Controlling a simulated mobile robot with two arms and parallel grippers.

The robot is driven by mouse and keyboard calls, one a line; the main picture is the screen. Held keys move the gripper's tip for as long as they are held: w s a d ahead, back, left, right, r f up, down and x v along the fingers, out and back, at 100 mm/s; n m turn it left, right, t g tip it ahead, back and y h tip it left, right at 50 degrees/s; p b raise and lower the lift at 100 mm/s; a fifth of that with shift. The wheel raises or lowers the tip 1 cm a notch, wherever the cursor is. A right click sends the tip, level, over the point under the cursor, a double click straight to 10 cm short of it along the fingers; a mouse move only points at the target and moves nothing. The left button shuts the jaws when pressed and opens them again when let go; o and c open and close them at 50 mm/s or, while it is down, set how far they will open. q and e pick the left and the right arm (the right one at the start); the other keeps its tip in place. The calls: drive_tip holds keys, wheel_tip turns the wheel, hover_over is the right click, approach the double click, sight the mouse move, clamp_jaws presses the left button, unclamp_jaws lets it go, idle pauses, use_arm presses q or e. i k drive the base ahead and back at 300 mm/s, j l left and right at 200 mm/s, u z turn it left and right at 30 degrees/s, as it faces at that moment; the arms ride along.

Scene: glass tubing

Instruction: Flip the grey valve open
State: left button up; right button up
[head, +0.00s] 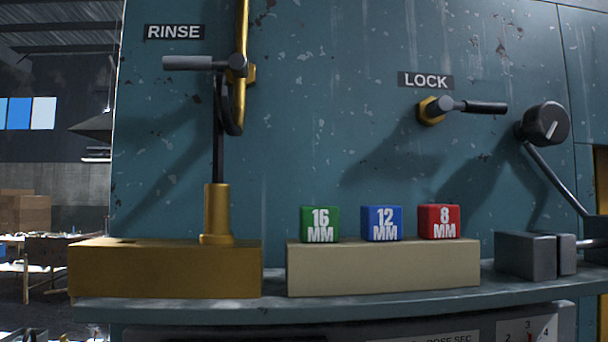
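The grey valve handle (187,63) sits under the RINSE label (174,32) at the upper left of the head view. It points left, about level, from a dark pivot (237,66) beside a brass pipe (242,20). A second lever (485,107), with a black grip and a brass base, points right under the LOCK label (425,80). Neither of my grippers shows in the head view, and nothing touches the grey handle.
A shelf (370,302) carries a brass block (165,270) with an upright brass post (217,213). A beige block (383,267) bears green (320,223), blue (382,223) and red (440,221) cubes. Grey blocks (527,255) and a black knob (547,123) are at right.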

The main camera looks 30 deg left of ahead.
sight(238, 63)
drive_tip(key=u, duration=1.25)
